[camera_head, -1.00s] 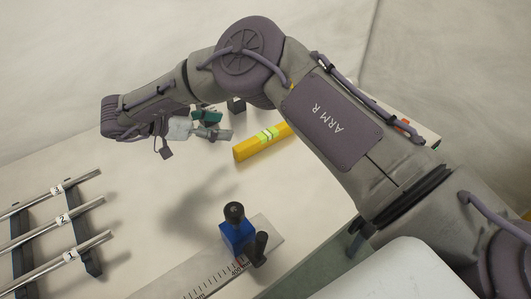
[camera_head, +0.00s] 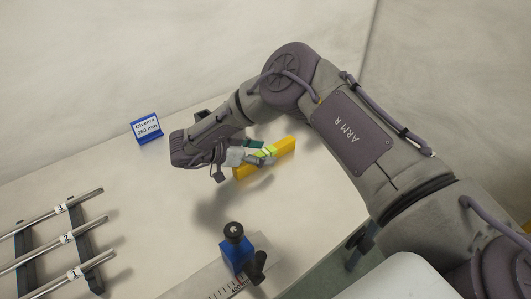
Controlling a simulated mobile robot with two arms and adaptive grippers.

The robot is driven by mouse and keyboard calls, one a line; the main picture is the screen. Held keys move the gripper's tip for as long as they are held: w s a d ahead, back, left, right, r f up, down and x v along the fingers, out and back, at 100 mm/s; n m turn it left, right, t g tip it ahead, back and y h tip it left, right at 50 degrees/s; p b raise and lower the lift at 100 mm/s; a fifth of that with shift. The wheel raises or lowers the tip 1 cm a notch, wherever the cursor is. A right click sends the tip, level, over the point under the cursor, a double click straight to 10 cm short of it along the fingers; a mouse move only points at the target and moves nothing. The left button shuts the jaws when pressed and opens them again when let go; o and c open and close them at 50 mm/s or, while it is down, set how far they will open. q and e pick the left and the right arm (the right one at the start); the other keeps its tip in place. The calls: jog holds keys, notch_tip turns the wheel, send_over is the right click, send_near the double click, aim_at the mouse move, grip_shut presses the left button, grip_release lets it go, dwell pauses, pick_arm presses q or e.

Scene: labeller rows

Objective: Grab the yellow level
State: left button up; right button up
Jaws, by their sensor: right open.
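The yellow level (camera_head: 282,148) lies on the white table near its right side, with a bright green section near its middle. My right gripper (camera_head: 262,157) is over the level's middle and left part and hides some of it. The gripper is open, with a finger on either side of the level as far as I can see. I cannot tell whether the fingers touch it. My left gripper is not in view.
A blue sign (camera_head: 147,129) stands at the table's back edge. A rack with numbered metal rods (camera_head: 70,238) is at the left. A ruler (camera_head: 215,284) with a blue clamp block (camera_head: 237,252) is at the front. The table's middle is clear.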

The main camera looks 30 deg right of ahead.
jog(key=shift+d+f, duration=0.25)
jog(key=shift+d, duration=0.35)
grip_shut()
